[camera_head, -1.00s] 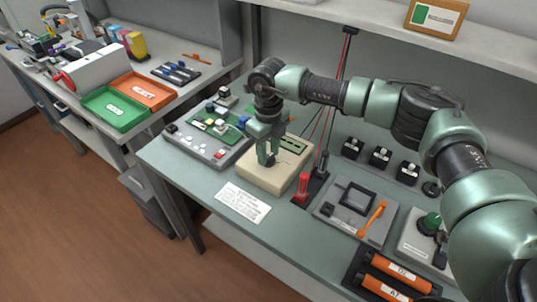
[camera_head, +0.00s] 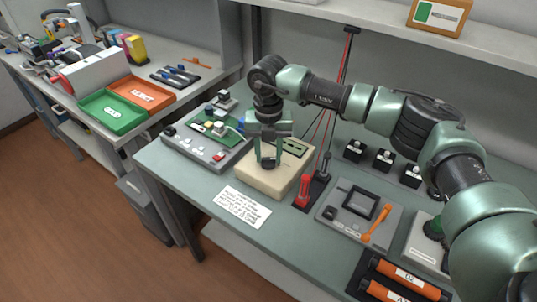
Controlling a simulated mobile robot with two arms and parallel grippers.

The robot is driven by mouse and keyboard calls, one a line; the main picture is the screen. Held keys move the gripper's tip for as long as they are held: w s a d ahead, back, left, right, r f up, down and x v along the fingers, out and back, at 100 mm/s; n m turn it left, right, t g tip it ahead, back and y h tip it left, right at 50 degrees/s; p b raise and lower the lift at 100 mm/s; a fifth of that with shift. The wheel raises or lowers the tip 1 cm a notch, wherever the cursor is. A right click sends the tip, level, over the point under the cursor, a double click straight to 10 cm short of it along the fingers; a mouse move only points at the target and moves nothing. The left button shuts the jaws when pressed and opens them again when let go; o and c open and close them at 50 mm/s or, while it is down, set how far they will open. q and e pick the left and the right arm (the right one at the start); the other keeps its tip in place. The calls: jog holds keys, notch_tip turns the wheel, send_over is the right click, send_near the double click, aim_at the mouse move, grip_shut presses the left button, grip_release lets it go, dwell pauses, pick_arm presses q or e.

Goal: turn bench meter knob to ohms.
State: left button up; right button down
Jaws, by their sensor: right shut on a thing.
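The bench meter (camera_head: 284,182) is a cream box with a dark green display strip, standing on the green-grey bench. Its dark knob (camera_head: 268,163) is on the top face, partly hidden by my gripper. My right gripper (camera_head: 268,160) points down over the meter and is shut on the knob, one finger on each side. The knob's pointer and the markings around it are too small to read. My left gripper does not show.
A circuit-board fixture (camera_head: 206,137) stands just left of the meter. Red and black probes (camera_head: 304,190) stand to its right, with cables rising behind. A printed card (camera_head: 242,206) lies in front. A grey panel with an orange lever (camera_head: 377,222) is farther right.

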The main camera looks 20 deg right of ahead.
aim_at(269, 159)
jog(key=shift+w+r+m, duration=0.1)
jog(key=shift+r+m, duration=0.05)
jog(key=shift+m, duration=0.35)
jog(key=c, duration=0.9)
grip_release()
notch_tip(269, 159, up, 8)
jog(key=shift+f+b, duration=0.15)
jog(key=shift+b, duration=0.7)
